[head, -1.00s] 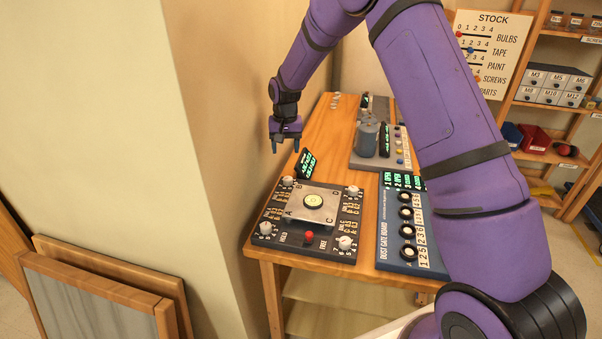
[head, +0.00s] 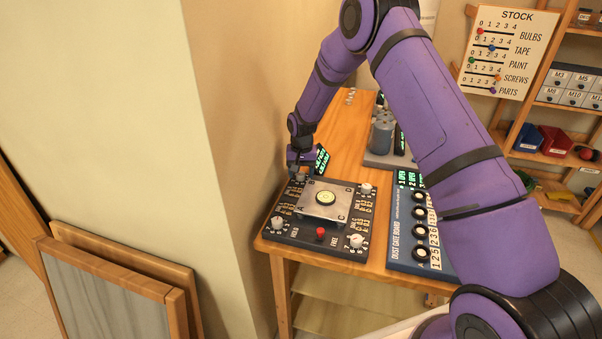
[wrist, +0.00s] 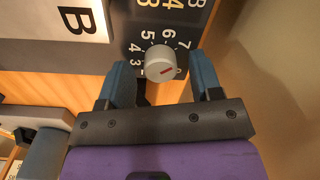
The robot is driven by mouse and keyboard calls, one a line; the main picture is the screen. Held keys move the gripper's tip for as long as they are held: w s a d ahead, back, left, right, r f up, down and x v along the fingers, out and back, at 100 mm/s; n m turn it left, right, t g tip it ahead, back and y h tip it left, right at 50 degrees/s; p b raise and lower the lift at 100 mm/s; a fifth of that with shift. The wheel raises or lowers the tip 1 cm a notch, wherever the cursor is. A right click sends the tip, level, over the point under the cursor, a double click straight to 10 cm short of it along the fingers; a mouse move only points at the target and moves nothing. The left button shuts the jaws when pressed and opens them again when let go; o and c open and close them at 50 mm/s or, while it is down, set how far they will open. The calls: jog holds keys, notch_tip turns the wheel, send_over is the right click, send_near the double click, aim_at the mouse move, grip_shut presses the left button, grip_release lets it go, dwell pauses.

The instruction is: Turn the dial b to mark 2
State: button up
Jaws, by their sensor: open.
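The dial board (head: 265,231) lies at the front left of the wooden bench, with a knob at each corner. My gripper (head: 299,170) is at its far-left knob, beside the plate corner that reads B (wrist: 80,20) in the wrist view. There this grey knob, dial b (wrist: 160,62), sits between the tips of my two blue fingers (wrist: 162,78).
A raised metal plate with a round level (head: 326,197) stands mid-board. A red-knobbed lever (head: 320,233) is at the front. The dust gate board (head: 408,258) lies to the right, and a wall rises close on the left.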

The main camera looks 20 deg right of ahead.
jog(key=shift+f, duration=0.25)
jog(key=c, duration=0.9)
